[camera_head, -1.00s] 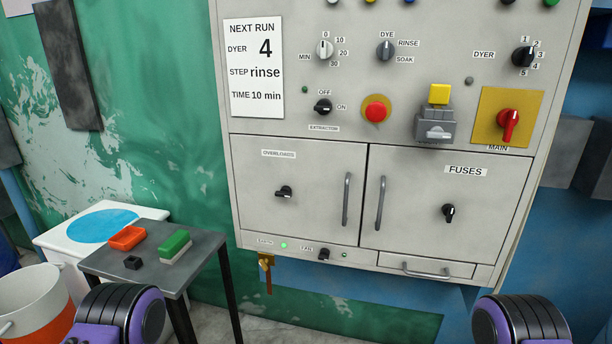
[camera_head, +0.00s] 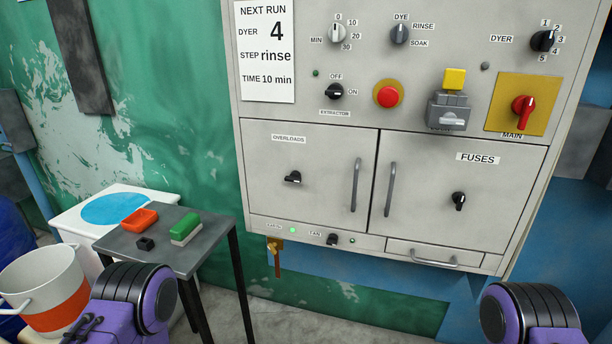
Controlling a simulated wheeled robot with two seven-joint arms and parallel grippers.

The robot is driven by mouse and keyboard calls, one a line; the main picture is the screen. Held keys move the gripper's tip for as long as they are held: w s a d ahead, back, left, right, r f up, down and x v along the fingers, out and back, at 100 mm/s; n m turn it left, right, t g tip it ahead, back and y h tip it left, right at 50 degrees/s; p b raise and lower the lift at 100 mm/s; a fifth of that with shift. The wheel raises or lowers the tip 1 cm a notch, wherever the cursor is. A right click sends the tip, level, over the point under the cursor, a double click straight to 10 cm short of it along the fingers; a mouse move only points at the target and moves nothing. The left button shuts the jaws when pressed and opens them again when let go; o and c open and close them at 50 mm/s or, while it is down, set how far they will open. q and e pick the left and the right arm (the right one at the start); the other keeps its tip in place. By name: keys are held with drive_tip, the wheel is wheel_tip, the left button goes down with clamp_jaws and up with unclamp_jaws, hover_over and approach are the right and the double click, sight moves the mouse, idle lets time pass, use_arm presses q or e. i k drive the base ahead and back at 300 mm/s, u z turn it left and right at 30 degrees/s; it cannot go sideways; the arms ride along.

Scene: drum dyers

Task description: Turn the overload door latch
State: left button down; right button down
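The overload door (camera_head: 265,195), labelled OVERLOADS, is the left door on the lower part of the grey cabinet and is shut. Its black latch knob (camera_head: 293,178) sits left of centre on the door, with its pointer lying roughly sideways. A grey vertical handle (camera_head: 356,185) is on the door's right side. Purple and black parts of my arms show at the bottom left and bottom right, below and apart from the cabinet. Neither gripper's fingers can be seen, and nothing of mine touches the latch.
The FUSES door (camera_head: 425,205) with its own black latch (camera_head: 458,201) is on the right. A small grey table (camera_head: 190,262) at left holds an orange tray (camera_head: 139,219), a green block (camera_head: 185,227) and a black block (camera_head: 145,244). A bucket (camera_head: 45,285) stands further left.

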sight(295, 177)
drive_tip(key=k, duration=1.65)
drive_tip(key=u, duration=0.5)
drive_tip(key=i, duration=2.4)
drive_tip(key=z, duration=3.05)
drive_tip(key=k, duration=0.15)
drive_tip(key=u, duration=1.5)
